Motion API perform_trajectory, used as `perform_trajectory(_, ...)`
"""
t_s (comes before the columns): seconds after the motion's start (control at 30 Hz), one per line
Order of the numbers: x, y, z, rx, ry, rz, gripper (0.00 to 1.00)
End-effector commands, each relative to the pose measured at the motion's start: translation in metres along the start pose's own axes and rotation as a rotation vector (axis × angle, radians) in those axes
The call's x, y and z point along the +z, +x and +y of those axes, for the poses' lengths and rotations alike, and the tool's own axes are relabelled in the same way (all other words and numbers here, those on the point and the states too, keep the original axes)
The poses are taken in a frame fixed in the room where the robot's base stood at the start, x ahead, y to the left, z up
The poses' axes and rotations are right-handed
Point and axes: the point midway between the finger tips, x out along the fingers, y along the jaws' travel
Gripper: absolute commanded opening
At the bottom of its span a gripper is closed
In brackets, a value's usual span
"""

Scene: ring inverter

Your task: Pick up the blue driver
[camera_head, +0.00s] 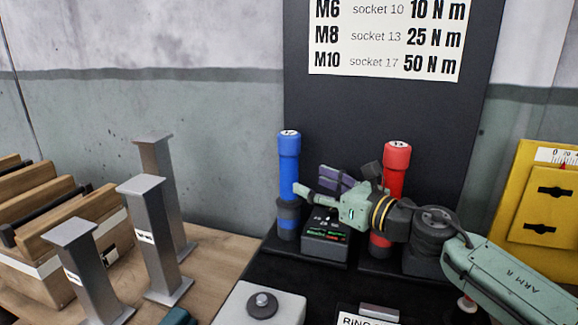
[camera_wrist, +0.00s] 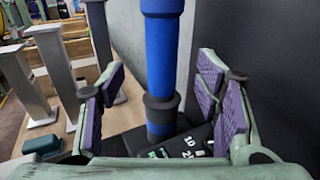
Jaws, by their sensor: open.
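The blue driver (camera_head: 289,160) stands upright beside the dark panel, with a blue top marked by a white cap label and a dark grey lower part. My gripper (camera_head: 322,188) is open and empty, just right of the driver at about mid-height. In the wrist view, the blue driver (camera_wrist: 163,55) stands between the two purple-padded fingers of my gripper (camera_wrist: 163,98), with gaps on both sides. I cannot tell how deep it sits between them. Its top is cut off in that view.
A red driver (camera_head: 395,165) stands behind my arm on the right. A small black box with a lit display (camera_head: 325,238) sits close by the blue driver's base. Grey metal posts (camera_head: 148,235) and wooden blocks (camera_head: 75,220) stand to the left. A yellow panel (camera_head: 545,200) is far right.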

Motion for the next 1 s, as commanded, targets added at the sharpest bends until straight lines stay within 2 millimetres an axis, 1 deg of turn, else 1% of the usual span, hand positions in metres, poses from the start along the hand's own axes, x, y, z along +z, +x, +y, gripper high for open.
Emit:
perform_trajectory(0.03, 0.003, 0.01, 0.001, 0.004, 0.001, 0.001, 0.58)
perform_trajectory(0.1, 0.003, 0.02, 0.001, 0.004, 0.0, 0.0, 0.58)
perform_trajectory(0.27, 0.002, 0.033, 0.0, 0.001, 0.0, 0.0, 0.58)
perform_trajectory(0.37, 0.004, 0.042, -0.001, 0.002, 0.001, 0.0, 0.58)
perform_trajectory(0.5, 0.007, 0.064, -0.003, 0.003, 0.002, 0.0, 0.58)
perform_trajectory(0.6, 0.004, 0.077, -0.003, 0.003, 0.001, 0.0, 0.58)
perform_trajectory(0.73, 0.002, 0.084, -0.004, -0.001, 0.001, 0.0, 0.58)
perform_trajectory(0.93, 0.001, 0.085, -0.004, -0.001, 0.0, 0.0, 0.58)
perform_trajectory(1.0, 0.001, 0.085, -0.004, -0.001, 0.0, 0.0, 0.53)
